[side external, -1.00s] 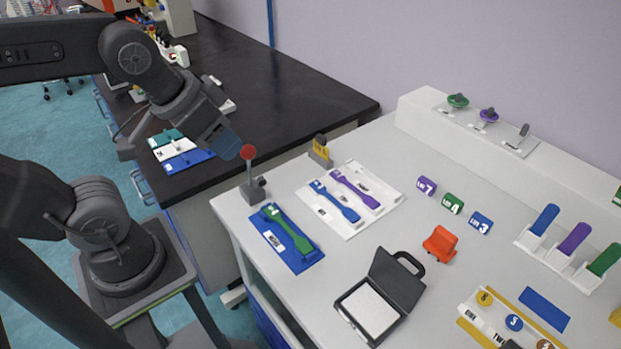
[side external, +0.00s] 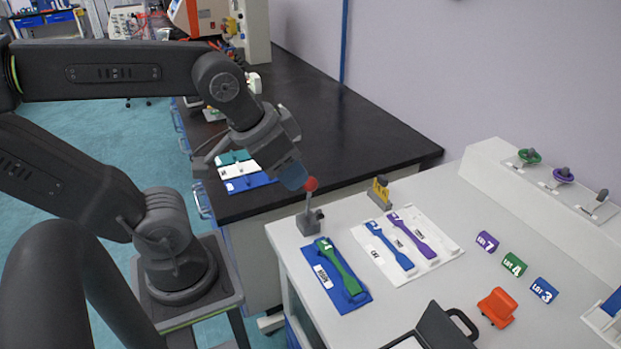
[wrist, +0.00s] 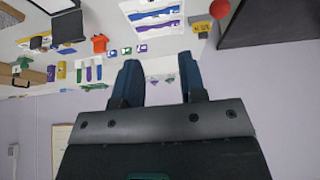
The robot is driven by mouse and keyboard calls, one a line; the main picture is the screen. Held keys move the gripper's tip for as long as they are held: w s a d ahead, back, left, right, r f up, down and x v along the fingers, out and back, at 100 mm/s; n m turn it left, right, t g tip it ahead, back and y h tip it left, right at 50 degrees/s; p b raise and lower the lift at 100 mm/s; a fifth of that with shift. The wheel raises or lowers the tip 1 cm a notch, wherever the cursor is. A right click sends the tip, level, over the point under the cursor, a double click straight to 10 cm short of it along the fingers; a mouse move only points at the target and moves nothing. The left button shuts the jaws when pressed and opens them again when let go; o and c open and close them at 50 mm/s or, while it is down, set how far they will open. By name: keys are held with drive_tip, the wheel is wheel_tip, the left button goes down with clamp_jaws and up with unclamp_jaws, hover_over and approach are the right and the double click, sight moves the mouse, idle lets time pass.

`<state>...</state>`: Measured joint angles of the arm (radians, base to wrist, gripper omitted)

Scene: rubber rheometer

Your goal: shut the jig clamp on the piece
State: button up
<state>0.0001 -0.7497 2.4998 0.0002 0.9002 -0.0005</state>
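The jig clamp (side external: 310,218) is a small grey block with an upright lever topped by a red ball (side external: 311,184). It stands at the far end of a blue jig plate (side external: 326,275). The green dumbbell-shaped piece (side external: 341,268) lies on that plate, beside a white label. My gripper (side external: 293,177) has blue fingers close to the left of the red ball; I cannot tell whether they touch it. In the wrist view my gripper (wrist: 159,78) has its two fingers apart with nothing between them. The red ball (wrist: 219,8) shows there at the top edge, outside the fingers.
A white tray (side external: 383,258) with blue and purple pieces lies right of the jig. A yellow-and-grey block (side external: 381,192) stands behind it. Lot tags, an orange block (side external: 496,307) and a black case (side external: 440,330) lie further right. The black bench (side external: 360,135) is behind.

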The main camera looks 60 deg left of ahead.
drive_tip(key=shift+w+g, duration=0.25)
drive_tip(key=shift+g, duration=0.05)
drive_tip(key=shift+c, duration=1.4)
drive_tip(key=w+g, duration=0.1)
drive_tip(key=w+n+g+y, duration=0.1)
drive_tip(key=w, duration=0.1)
drive_tip(key=w+g, duration=0.1)
drive_tip(key=shift+w+d+f+y, duration=0.15)
drive_tip(key=shift+d+f+y, duration=0.15)
drive_tip(key=shift+y, duration=0.1)
clamp_jaws()
drive_tip(key=w+d+f+n+g+y, duration=0.1)
drive_tip(key=w+f+n+g+y, duration=0.1)
drive_tip(key=w, duration=0.4)
drive_tip(key=shift+d+f+g+y, duration=0.3)
drive_tip(key=shift+f+g+y, duration=0.2)
drive_tip(key=shift+y, duration=0.2)
